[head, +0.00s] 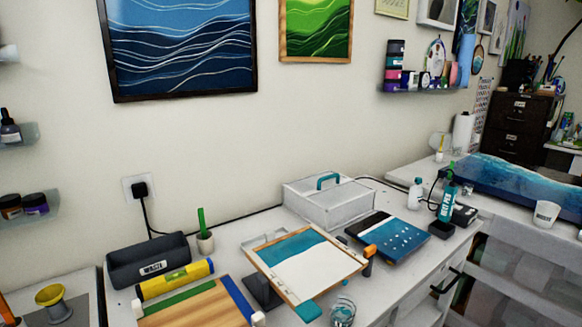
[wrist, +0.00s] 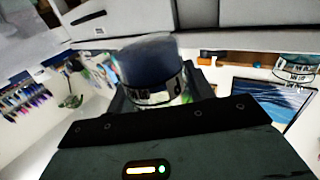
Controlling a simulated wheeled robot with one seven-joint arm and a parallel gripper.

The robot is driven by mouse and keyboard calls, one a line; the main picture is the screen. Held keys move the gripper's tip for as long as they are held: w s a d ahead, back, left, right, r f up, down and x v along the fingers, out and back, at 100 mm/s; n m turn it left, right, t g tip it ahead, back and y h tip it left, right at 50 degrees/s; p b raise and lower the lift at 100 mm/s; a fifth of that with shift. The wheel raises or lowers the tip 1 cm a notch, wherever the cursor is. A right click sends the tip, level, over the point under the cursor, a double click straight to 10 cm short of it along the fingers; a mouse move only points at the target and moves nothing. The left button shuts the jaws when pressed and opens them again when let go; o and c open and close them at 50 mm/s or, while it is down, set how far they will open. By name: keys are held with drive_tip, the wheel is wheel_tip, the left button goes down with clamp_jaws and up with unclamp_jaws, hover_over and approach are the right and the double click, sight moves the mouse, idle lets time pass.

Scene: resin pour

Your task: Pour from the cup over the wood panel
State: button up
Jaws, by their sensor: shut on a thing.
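In the wrist view a cup (wrist: 150,72) with dark blue contents and a clear, marked rim band is between the fingers of my gripper (wrist: 158,98). My gripper is shut on it. The cup's far end is blurred, and I cannot tell its tilt. My gripper does not show in the head view. There a bare striped wood panel (head: 190,308) lies at the lower left, with green and blue strips along its edges. A wood-framed white board (head: 310,268), part teal, sits tilted on a dark support beside it. No pouring stream is visible.
A yellow level (head: 175,280) and a dark wash bin (head: 148,262) stand behind the panel. A clear cup (head: 342,313) stands near the table's front edge.

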drive_tip(key=shift+s+a+f+h, duration=0.1)
drive_tip(key=shift+s+f+h, duration=0.05)
drive_tip(key=shift+f+h, duration=0.2)
wheel_tip(320, 180, up, 5)
drive_tip(key=p, duration=0.5)
drive_tip(key=shift+r, duration=0.1)
wheel_tip(320, 180, down, 4)
drive_tip(key=b, duration=0.3)
drive_tip(key=shift+r, duration=0.2)
drive_tip(key=shift+r, duration=0.1)
